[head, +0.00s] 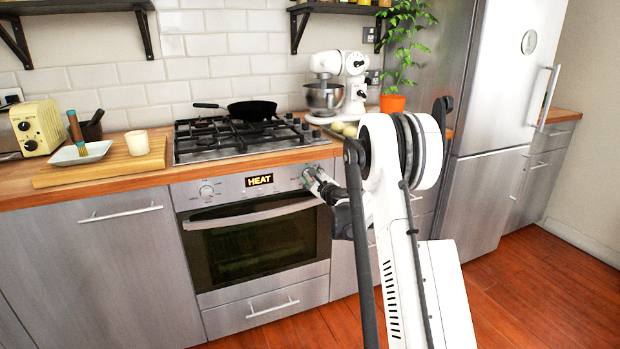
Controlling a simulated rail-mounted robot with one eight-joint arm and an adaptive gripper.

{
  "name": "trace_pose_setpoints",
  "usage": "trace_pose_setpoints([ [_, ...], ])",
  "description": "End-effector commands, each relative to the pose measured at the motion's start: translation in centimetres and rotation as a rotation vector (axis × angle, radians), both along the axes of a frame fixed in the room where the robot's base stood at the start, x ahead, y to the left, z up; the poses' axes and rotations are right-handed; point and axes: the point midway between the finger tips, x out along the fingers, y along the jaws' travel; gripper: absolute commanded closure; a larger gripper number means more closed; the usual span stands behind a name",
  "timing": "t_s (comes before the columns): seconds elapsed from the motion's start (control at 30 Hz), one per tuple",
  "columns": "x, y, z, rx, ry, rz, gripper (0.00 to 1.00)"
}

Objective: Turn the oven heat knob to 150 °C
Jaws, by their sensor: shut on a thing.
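The oven (258,245) is set under the counter, with a steel control panel and a closed dark glass door. Its display (259,181) reads "HEAT"; no temperature number shows. A round knob (206,190) sits at the left of the panel. My gripper (311,177) is at the right end of the panel, against its face. It is shut on the heat knob there, which the fingers and wrist hide. The knob's angle and any marks around it cannot be seen.
The oven door handle (252,213) runs just below the panel, close under my gripper. Above are the gas hob (190,150) with a black pan (250,108) and the wooden counter edge (90,190). The fridge (487,180) stands to the right. The floor in front is clear.

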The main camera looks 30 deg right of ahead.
Motion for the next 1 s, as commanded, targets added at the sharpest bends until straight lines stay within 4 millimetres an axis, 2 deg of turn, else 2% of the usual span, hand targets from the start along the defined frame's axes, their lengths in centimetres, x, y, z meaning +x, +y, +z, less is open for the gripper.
trace_pose_setpoints([
  [0.23, -0.02, 0.02, -0.01, 0.065, -0.01, 0.001, 0.93],
  [0.7, -0.01, 0.01, 0.01, 0.079, -0.012, 0.001, 0.93],
  [0.73, -0.01, 0.01, 0.01, 0.079, -0.012, 0.001, 0.65],
  [0.87, -0.01, 0.0, 0.0, 0.078, -0.012, 0.001, 0.48],
  [1.0, -0.01, -0.01, 0.01, 0.078, -0.012, 0.001, 0.48],
])
